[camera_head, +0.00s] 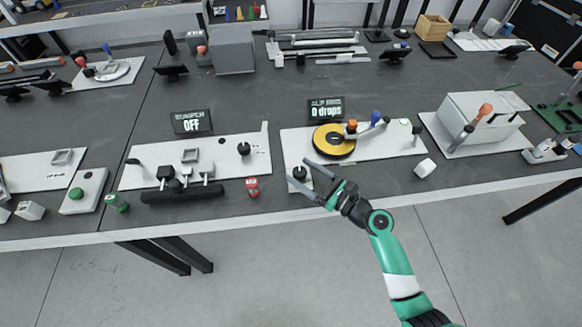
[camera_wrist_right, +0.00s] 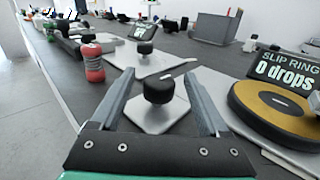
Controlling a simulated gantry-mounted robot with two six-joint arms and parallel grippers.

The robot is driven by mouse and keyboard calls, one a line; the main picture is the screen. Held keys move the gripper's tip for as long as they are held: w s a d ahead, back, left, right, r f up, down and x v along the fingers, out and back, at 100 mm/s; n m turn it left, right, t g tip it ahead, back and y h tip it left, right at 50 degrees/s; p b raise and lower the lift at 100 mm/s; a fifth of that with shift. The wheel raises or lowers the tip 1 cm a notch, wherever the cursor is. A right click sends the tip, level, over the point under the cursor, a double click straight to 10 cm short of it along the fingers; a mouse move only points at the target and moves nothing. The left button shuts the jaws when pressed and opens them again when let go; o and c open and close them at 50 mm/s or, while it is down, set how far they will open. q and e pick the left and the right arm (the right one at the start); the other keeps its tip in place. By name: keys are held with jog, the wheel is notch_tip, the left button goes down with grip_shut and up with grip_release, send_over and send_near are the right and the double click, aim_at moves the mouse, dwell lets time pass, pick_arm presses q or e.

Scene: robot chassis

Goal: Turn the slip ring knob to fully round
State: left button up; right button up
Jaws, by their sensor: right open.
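The slip ring knob (camera_head: 299,174) is a small black round knob on the front left corner of the white slip ring panel (camera_head: 385,148). In the right wrist view the knob (camera_wrist_right: 159,86) stands upright on its white plate (camera_wrist_right: 150,117), in line with the gap between my fingers. My right gripper (camera_head: 300,171) is open, with one fingertip to each side of the knob and no clear contact; it also shows in the right wrist view (camera_wrist_right: 158,77). The display (camera_head: 326,110) reads "SLIP RING 0 drops". My left gripper is not in view.
A yellow and black disc (camera_head: 334,141) lies close to the right of the knob. A red cylinder (camera_head: 252,187) stands to the left, near the table's front edge. A white block (camera_head: 425,168) lies to the right. Another panel (camera_head: 228,157) with an "OFF" display is further left.

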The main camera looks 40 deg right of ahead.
jog(key=w, duration=0.3)
jog(key=w+b, duration=0.1)
jog(key=shift+w+a, duration=0.2)
jog(key=shift+a, duration=0.1)
grip_shut()
